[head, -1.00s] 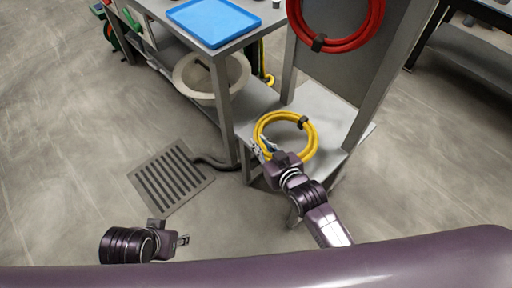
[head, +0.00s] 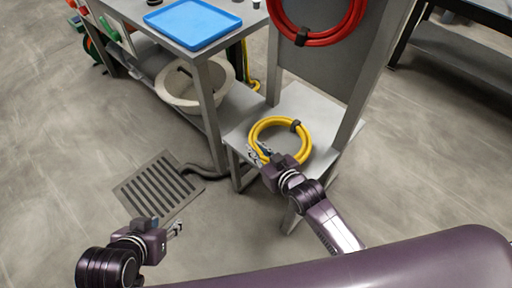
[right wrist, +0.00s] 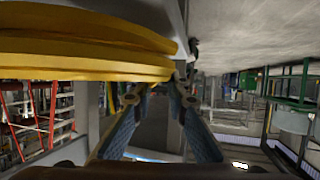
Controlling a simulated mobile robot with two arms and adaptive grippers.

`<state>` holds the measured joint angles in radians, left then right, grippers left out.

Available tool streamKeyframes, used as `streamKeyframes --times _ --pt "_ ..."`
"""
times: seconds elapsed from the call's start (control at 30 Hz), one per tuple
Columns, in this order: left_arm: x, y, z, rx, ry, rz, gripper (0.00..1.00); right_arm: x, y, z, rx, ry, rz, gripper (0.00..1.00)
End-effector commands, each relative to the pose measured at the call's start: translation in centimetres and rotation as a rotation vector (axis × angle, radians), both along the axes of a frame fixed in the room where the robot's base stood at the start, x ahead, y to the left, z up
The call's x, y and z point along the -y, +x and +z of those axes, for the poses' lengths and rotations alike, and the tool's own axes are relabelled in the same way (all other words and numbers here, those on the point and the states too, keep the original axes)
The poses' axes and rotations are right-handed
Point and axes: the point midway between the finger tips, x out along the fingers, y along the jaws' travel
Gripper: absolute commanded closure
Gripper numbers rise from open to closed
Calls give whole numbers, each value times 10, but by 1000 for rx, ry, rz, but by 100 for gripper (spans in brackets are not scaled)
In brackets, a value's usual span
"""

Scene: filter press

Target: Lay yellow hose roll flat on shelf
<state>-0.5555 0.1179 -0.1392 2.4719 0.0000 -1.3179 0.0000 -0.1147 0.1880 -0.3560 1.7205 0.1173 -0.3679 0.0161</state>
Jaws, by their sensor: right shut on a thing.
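The yellow hose roll (head: 306,143) is a coil with a black strap at its far side. In the head view it lies nearly level over the lower grey shelf (head: 298,98); I cannot tell whether it touches it. My right gripper (head: 259,153) is shut on the near left side of the roll. In the right wrist view the roll (right wrist: 85,67) fills the upper left, beside the fingertips of the right gripper (right wrist: 160,95); the exact grip is hard to see. My left gripper (head: 175,229) is empty, low at left over the floor; its finger gap is unclear.
A red hose roll (head: 318,38) hangs on the upright panel (head: 328,65) behind the shelf. To the left stands a table with a blue tray (head: 193,22) and a pale basin (head: 182,98) below. A floor drain (head: 158,185) and dark hose (head: 203,172) lie left of the shelf.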

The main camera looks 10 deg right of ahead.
Motion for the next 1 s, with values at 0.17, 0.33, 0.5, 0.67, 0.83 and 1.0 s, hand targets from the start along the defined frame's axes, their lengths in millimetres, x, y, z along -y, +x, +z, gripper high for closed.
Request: streamKeyframes --times 0.17,0.33,0.5,0.67,0.83,1.0 --pt "2 6 3 24 -6 -3 63 0 1 1 8 0 1 100" --pt "2 6 3 26 -6 -3 63 0 1 1 8 0 1 100" --pt "2 6 3 26 -6 -3 63 0 1 0 6 0 1 78" --pt "2 6 3 26 -6 -3 63 0 1 -1 3 0 0 65" --pt "2 6 3 26 -6 -3 63 0 -1 -5 -5 0 -1 65" --pt "2 6 2 25 -5 -1 63 2 -6 -2 -4 -1 0 65"
